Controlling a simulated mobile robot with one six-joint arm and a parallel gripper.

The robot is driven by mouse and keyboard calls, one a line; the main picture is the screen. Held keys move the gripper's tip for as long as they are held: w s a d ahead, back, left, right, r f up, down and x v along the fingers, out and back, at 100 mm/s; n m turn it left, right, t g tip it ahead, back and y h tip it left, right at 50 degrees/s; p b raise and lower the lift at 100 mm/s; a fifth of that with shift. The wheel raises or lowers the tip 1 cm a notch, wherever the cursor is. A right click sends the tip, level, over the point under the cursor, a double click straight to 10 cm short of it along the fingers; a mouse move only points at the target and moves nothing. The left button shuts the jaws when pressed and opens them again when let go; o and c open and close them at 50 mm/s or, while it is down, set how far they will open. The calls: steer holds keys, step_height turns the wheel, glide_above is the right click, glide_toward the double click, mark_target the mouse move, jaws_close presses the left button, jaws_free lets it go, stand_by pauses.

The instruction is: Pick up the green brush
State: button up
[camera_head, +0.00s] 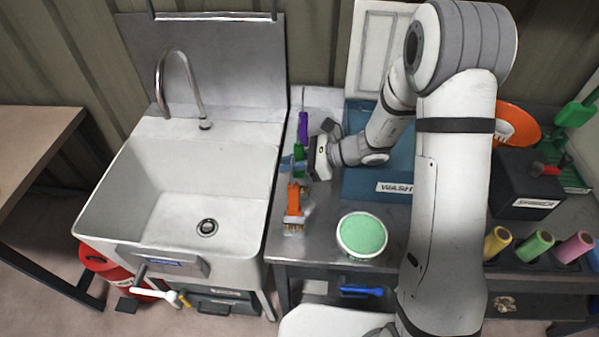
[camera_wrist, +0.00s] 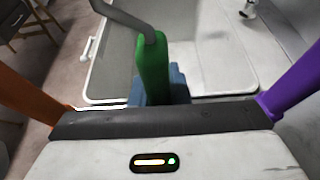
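The green brush (camera_head: 298,154) stands near the counter's left edge beside the sink, its handle raised. My gripper (camera_head: 292,161) reaches it from the right. In the wrist view the green handle (camera_wrist: 152,68) is upright at the centre, with blue finger-like parts (camera_wrist: 180,84) close on both sides and partly behind it. The handle hides the contact, so I cannot tell whether the fingers press on it. The brush's lower part is hidden.
A purple-handled brush (camera_head: 303,126) stands behind and an orange brush (camera_head: 293,199) in front, both close to my gripper. The white sink (camera_head: 130,185) is at left. A tub with a green top (camera_head: 362,235) and a blue wash mat (camera_head: 352,185) are on the counter.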

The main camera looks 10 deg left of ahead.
jaws_close()
steer(key=shift+r, duration=0.1)
